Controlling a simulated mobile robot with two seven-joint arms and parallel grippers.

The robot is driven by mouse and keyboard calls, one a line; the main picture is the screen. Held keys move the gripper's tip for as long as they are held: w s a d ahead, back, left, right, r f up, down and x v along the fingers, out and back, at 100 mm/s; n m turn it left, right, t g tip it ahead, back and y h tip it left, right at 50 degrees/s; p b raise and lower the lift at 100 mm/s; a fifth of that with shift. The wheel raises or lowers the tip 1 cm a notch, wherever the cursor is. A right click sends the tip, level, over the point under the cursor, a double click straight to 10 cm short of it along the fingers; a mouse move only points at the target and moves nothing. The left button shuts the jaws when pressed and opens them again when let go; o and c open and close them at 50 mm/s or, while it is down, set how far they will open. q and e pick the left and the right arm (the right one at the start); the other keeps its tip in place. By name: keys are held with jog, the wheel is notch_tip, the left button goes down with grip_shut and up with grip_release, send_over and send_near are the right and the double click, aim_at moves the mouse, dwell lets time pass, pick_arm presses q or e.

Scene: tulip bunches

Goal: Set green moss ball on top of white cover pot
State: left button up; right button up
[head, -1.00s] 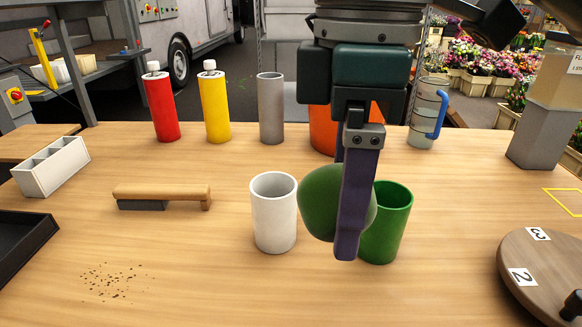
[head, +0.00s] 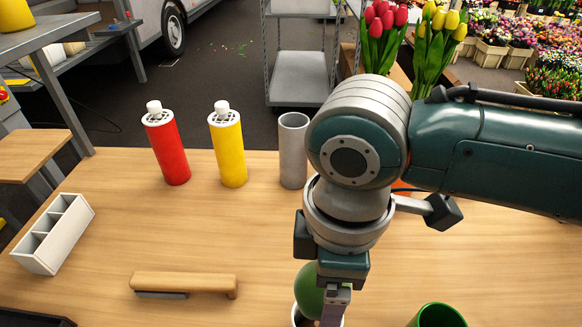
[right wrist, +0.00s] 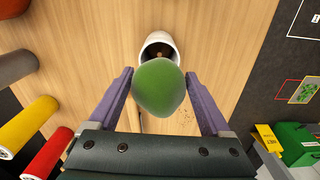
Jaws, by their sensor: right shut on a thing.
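The green moss ball (head: 308,288) is held between the purple fingers of my right gripper (head: 332,308); the right wrist view also shows the ball (right wrist: 159,88) between the two fingertips (right wrist: 159,78). The white cover pot (head: 297,317) is right below the ball at the bottom edge of the head view, mostly hidden and cut off. In the right wrist view the pot's open mouth (right wrist: 160,39) shows just past the ball, partly covered by it. I cannot tell whether ball and rim touch. My left gripper is not in view.
A green pot (head: 438,316) stands to the right of the white pot. A wooden-handled brush (head: 185,282) lies to the left. Red (head: 166,145) and yellow (head: 227,146) bottles and a grey cylinder (head: 293,150) stand behind. A white divided box (head: 54,236) is far left.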

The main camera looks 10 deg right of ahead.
jog(key=shift+r+p, duration=0.15)
jog(key=shift+p, duration=0.15)
jog(key=shift+f+b, duration=2.2)
jog(key=shift+f, duration=1.05)
jog(key=o, duration=1.2)
jog(key=shift+c, duration=0.2)
notch_tip(320, 180, up, 10)
jog(key=shift+f+p, duration=0.1)
jog(key=shift+p, duration=0.85)
